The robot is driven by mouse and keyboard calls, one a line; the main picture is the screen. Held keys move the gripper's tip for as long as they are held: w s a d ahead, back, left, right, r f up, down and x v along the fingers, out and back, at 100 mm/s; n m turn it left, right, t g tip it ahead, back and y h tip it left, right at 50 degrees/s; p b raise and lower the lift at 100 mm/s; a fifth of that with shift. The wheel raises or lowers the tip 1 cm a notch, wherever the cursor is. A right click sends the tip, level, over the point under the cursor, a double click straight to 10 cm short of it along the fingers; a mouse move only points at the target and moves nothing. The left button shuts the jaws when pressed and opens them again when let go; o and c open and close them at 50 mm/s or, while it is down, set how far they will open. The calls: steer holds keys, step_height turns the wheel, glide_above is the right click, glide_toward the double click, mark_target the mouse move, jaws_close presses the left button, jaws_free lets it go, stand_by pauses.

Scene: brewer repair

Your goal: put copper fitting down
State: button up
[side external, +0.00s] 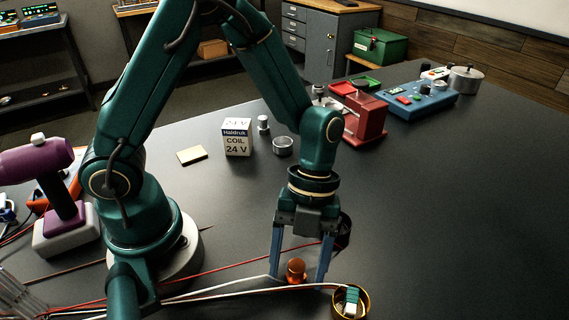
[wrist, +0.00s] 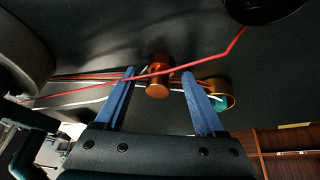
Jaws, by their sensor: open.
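The copper fitting (side external: 296,271) is a small orange-brown cylinder that stands on the dark table, close to the red and white wires. My gripper (side external: 298,280) points down over it, with one blue finger on each side. In the wrist view the fitting (wrist: 158,76) lies between the tips of my gripper (wrist: 158,78), with visible gaps to both fingers. The jaws are open and do not hold it. A red wire (wrist: 150,74) crosses in front of the fitting in the wrist view.
A brass ring or cup (side external: 351,303) with a green and white connector stands right of the fitting. A black round part (side external: 343,232) is behind my gripper. A coil box (side external: 237,138) and metal cups stand farther back. The right side of the table (side external: 470,210) is clear.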

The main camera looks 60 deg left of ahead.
steer(key=v, duration=1.2)
steer(key=s+a+r+n+t+y, duration=0.1)
steer(key=a+n+t, duration=0.3)
steer(key=n, duration=0.9)
steer(key=s+a+r+n+t+y, duration=0.1)
steer(key=s+a+r+n+t, duration=0.2)
steer(key=n, duration=0.9)
steer(key=shift+s+a+n+t+y, duration=0.4)
steer(key=shift+s+a+t, duration=0.3)
steer(key=shift+t, duration=0.4)
